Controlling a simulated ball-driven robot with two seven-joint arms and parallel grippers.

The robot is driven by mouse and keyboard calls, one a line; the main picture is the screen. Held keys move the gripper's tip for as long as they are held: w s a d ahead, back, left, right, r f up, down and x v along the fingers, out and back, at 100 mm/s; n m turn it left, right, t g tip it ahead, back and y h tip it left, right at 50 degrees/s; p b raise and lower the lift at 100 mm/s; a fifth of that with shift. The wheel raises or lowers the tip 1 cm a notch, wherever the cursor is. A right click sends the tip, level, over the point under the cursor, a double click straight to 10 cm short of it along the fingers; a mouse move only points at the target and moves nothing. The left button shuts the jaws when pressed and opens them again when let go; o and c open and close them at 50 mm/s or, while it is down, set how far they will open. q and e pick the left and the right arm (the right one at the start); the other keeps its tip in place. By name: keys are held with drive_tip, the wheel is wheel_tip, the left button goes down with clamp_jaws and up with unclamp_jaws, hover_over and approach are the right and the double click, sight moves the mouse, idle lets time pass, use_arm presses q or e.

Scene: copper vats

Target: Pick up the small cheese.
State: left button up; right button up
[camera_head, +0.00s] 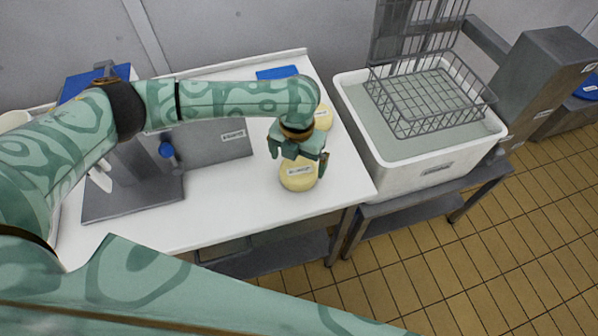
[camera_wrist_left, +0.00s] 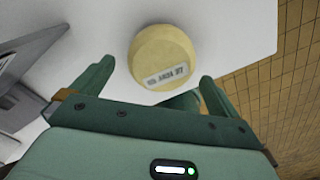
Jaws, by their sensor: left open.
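A small round yellow cheese (camera_head: 297,176) with a white label sits on the white table near its right front part. My left gripper (camera_head: 297,166) is open above it, its fingers pointing down, one towards each side of the cheese. In the left wrist view, the cheese (camera_wrist_left: 163,57) lies just beyond and between the two spread fingertips (camera_wrist_left: 157,72), and I see no contact. Another yellow cheese (camera_head: 323,117) is partly hidden behind my left wrist in the head view. My right gripper is not in view.
A white tub (camera_head: 433,171) of greyish liquid with a wire basket (camera_head: 432,100) stands right of the table. A grey metal machine (camera_head: 215,143) stands left. A blue object (camera_head: 277,72) lies at the back. The table front is clear.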

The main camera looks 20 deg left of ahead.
sight(299, 167)
use_arm(q)
wheel_tip(299, 167, down, 5)
drive_tip(key=shift+d+f+b, duration=0.1)
drive_tip(key=shift+b, duration=0.7)
drive_tip(key=c, duration=1.1)
drive_tip(key=shift+r, duration=0.2)
drive_tip(key=shift+c, duration=0.2)
